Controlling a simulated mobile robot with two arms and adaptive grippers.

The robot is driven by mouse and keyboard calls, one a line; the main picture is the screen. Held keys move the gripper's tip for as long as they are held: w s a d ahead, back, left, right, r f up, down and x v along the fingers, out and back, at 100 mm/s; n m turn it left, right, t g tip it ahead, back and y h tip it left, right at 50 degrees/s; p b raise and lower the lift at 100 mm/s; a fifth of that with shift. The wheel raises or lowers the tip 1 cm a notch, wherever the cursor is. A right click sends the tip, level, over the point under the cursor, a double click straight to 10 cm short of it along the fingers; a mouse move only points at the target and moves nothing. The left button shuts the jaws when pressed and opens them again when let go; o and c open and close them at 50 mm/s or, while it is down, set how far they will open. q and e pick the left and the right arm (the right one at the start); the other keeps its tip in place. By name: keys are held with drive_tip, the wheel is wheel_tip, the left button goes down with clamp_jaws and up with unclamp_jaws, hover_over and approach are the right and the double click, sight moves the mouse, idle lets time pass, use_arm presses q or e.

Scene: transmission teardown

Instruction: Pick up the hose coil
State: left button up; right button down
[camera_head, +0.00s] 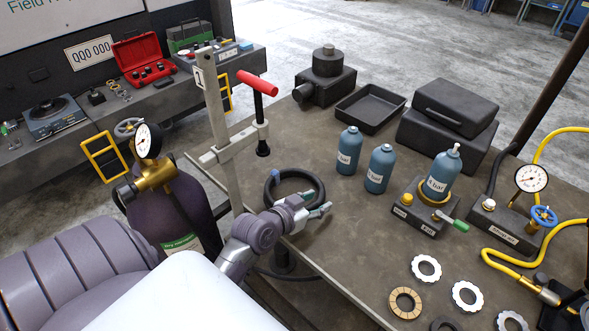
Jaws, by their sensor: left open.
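The hose coil (297,172) is a black ring lying near the left edge of the brown workbench (345,235). A small blue patch shows on its left side. My left gripper (319,203) is at the coil's near right side, with its fingers spread and pointing right. It overlaps the coil's near edge in the picture and hides part of it. I cannot tell whether the fingers touch the coil. No hose is visibly held. My right gripper is not in view.
A clamp with a red handle (257,83) stands at the bench edge just behind the coil. A gas cylinder with a gauge (148,140) is at left. Blue bottles (348,150), a black tray (370,107) and several rings (426,268) lie farther right.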

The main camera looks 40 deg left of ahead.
use_arm(q)
drive_tip(key=shift+w+f, duration=0.15)
drive_tip(key=shift+w, duration=0.1)
drive_tip(key=shift+s, duration=0.1)
clamp_jaws()
drive_tip(key=shift+r, duration=0.2)
